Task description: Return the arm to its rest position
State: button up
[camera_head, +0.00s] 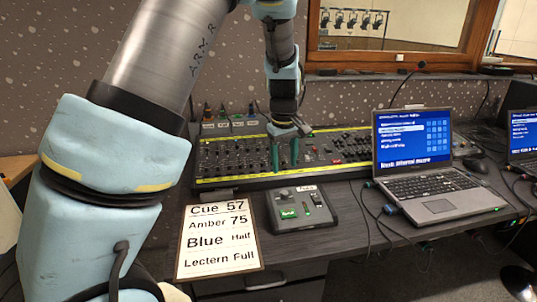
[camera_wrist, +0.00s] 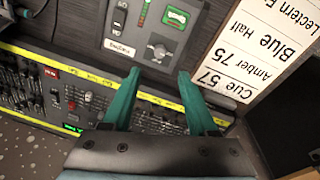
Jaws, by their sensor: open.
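My gripper (camera_head: 284,150) hangs at the end of my arm over the front part of the mixing desk (camera_head: 235,183), pointing down. In the wrist view its two green fingers (camera_wrist: 158,100) are apart, with nothing between them. The black desk with yellow edging lies beneath and behind the fingers there, with rows of knobs and faders (camera_wrist: 30,90). I cannot tell whether the fingertips touch the desk. My arm reaches across the left and top of the head view and hides part of the wall and table.
A small control box (camera_head: 302,208) with a green-lit button stands in front of the desk. A cue sheet (camera_head: 218,240) lies to its left. An open laptop (camera_head: 430,165) with loose cables stands at right, beside a second laptop (camera_head: 523,135). A wooden-framed window (camera_head: 395,58) is behind.

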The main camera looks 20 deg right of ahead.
jog(key=a+r, duration=0.2)
jog(key=a, duration=1.5)
jog(key=s+a+r+m, duration=0.1)
jog(key=s+a+m, duration=0.2)
jog(key=s+a, duration=0.7)
jog(key=a, duration=0.4)
jog(key=shift+y, duration=0.3)
jog(key=shift+a, duration=0.1)
